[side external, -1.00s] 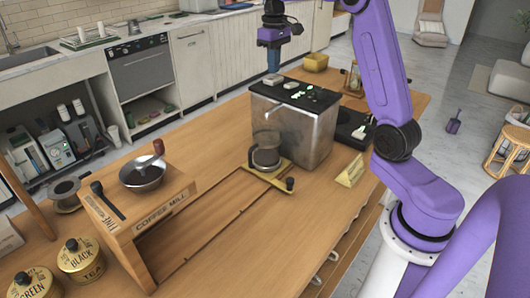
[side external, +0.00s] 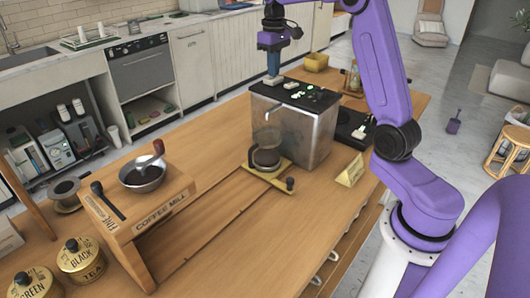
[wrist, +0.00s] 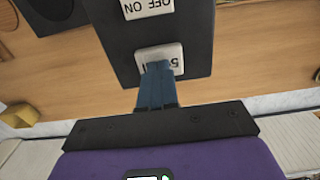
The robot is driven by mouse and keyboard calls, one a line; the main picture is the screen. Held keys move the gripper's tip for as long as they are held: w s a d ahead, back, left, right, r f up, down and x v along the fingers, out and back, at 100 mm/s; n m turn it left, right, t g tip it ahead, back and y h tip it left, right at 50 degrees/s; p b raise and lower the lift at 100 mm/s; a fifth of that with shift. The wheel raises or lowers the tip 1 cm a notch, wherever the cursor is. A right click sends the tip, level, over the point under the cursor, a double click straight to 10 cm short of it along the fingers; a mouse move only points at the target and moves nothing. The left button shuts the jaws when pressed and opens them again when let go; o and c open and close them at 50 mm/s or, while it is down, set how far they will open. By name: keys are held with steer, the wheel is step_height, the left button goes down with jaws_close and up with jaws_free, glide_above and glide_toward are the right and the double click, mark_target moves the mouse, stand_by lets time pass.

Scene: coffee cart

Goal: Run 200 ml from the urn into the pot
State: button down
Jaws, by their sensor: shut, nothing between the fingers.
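The urn (side external: 305,130) is a metal box with a black top on the wooden counter. Its top carries white switches and small green lights. The pot (side external: 266,158), glass and dark-looking, stands at the urn's front on a small wooden board. Its fill level is too small to tell. My gripper (side external: 273,73) is over the far left corner of the urn's top, shut and empty. In the wrist view its blue fingertips (wrist: 156,68) are at a white button (wrist: 170,55), partly hiding its upside-down label. An OFF ON switch (wrist: 147,8) lies beyond it.
A coffee mill stand (side external: 150,208) with a bowl (side external: 142,177) stands left of the pot. Tea tins (side external: 80,258) are at the front left. A small sign (side external: 350,172) and a black device (side external: 352,128) are right of the urn. The counter between mill and urn is mostly clear.

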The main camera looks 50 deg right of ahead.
steer(key=shift+f, duration=0.55)
steer(key=shift+r, duration=1.05)
steer(key=shift+f, duration=1.1)
stand_by(1.3)
steer(key=shift+r, duration=1.1)
steer(key=shift+r, duration=0.1)
stand_by(1.3)
